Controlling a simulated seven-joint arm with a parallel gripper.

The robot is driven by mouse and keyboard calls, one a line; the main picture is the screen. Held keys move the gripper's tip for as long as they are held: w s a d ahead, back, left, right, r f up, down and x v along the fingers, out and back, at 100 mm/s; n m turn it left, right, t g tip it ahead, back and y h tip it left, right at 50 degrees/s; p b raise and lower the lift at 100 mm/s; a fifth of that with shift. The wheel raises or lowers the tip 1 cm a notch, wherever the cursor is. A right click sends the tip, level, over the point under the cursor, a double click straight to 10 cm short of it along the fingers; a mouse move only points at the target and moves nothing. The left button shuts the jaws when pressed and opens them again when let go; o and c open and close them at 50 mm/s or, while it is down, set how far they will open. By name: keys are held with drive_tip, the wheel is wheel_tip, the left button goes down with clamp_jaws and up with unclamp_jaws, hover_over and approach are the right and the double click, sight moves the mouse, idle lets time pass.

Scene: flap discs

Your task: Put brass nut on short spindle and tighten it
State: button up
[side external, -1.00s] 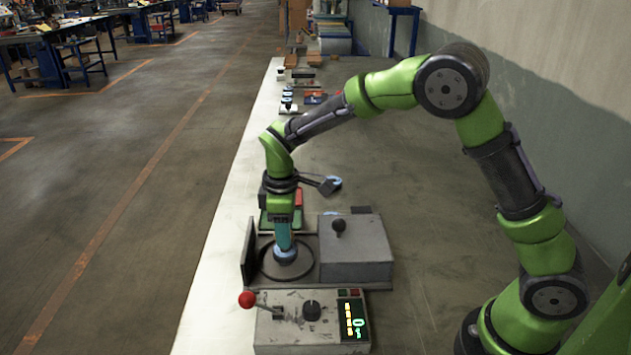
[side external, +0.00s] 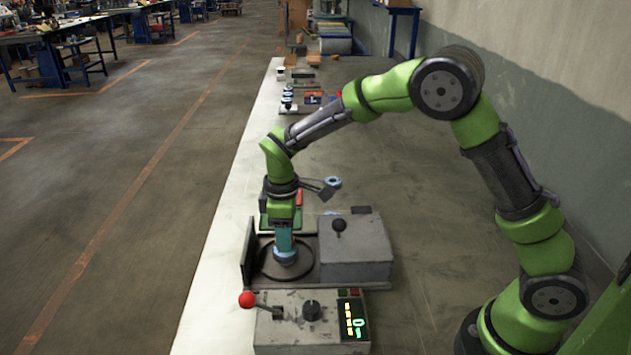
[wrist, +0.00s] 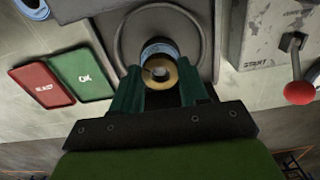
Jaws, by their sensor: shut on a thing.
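My gripper (wrist: 160,84) points down over the round dark plate of the machine. Its two green fingers are shut on the brass nut (wrist: 184,73), a brass-coloured ring in the wrist view. A blue cylindrical part (wrist: 158,50) shows just beyond the nut, inside the dark ring of the plate (wrist: 125,27). The nut appears to be at or just over the blue part; whether it is threaded on cannot be told. In the side view the fingers (side external: 284,245) hide the nut, and a blue ring (side external: 286,257) shows at their tips. The short spindle itself is not clearly visible.
A grey box with a black knob (side external: 355,250) stands right of the plate. A control box (side external: 285,335) with a red-ball lever (side external: 246,299) is in front. Red (wrist: 40,84) and green "OK" (wrist: 82,72) pads lie on the other side. An upright dark panel (side external: 248,255) edges the plate.

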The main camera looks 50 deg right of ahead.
drive_tip(key=shift+f, duration=0.3)
drive_tip(key=shift+f, duration=0.5)
drive_tip(key=m, duration=0.4)
drive_tip(key=shift+m, duration=0.4)
drive_tip(key=m, duration=0.4)
drive_tip(key=shift+a+m, duration=0.1)
drive_tip(key=shift+m, duration=1.5)
drive_tip(key=shift+f+m, duration=0.1)
drive_tip(key=shift+m, duration=0.5)
drive_tip(key=m, duration=0.4)
drive_tip(key=shift+m, duration=0.4)
